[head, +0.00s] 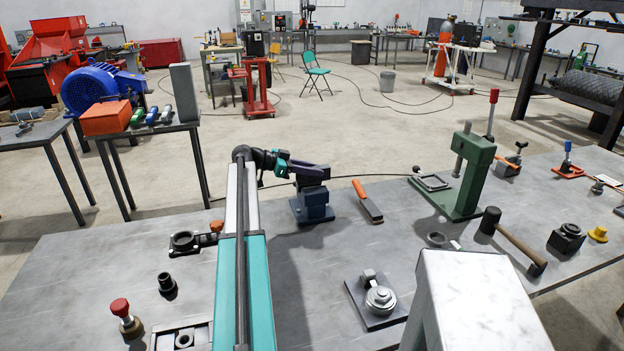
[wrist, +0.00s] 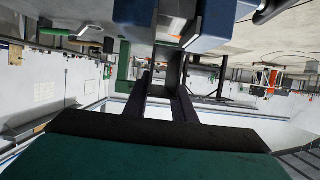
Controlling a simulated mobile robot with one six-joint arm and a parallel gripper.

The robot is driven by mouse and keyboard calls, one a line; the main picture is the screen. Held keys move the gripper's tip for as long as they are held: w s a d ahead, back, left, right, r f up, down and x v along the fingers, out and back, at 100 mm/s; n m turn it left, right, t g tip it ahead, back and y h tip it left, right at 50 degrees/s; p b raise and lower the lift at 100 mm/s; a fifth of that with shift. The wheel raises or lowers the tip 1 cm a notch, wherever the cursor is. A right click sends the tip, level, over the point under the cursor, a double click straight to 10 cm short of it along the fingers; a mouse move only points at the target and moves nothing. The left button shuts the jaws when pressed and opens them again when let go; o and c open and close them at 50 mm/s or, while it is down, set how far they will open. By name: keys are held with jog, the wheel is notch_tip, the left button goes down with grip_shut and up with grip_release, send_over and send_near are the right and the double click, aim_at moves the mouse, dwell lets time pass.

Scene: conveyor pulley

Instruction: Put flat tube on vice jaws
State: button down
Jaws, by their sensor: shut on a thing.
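The blue-grey vice (head: 312,204) stands on the grey workbench near its far edge. My gripper (head: 318,171) reaches over the vice's top from the left, its dark fingers close above the jaws. In the wrist view, which looks upside down, my gripper (wrist: 168,88) has its two dark fingers close together. A dark grey piece, seemingly the flat tube (wrist: 174,70), is between the fingertips and reaches up toward the blue vice (wrist: 132,14). I cannot tell whether it touches the jaws. In the head view the tube is hidden or too small to make out.
A brush with an orange handle (head: 369,203) lies just right of the vice. A green press (head: 466,175) and a hammer (head: 517,238) are further right. A round clamp fixture (head: 380,299) stands in front. Bench space around the vice's front is clear.

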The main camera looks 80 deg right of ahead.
aim_at(312, 177)
jog(key=shift+w+d+f, duration=0.1)
jog(key=shift+w+d, duration=0.05)
jog(key=shift+d, duration=0.05)
jog(key=shift+f+p, duration=0.8)
jog(key=shift+f, duration=0.85)
jog(key=shift+f, duration=0.1)
jog(key=c, duration=1.5)
grip_release()
jog(key=shift+w+a+r, duration=0.2)
jog(key=shift+w, duration=0.15)
jog(key=b+v, duration=0.3)
jog(key=v, duration=0.8)
jog(key=shift+w, duration=0.1)
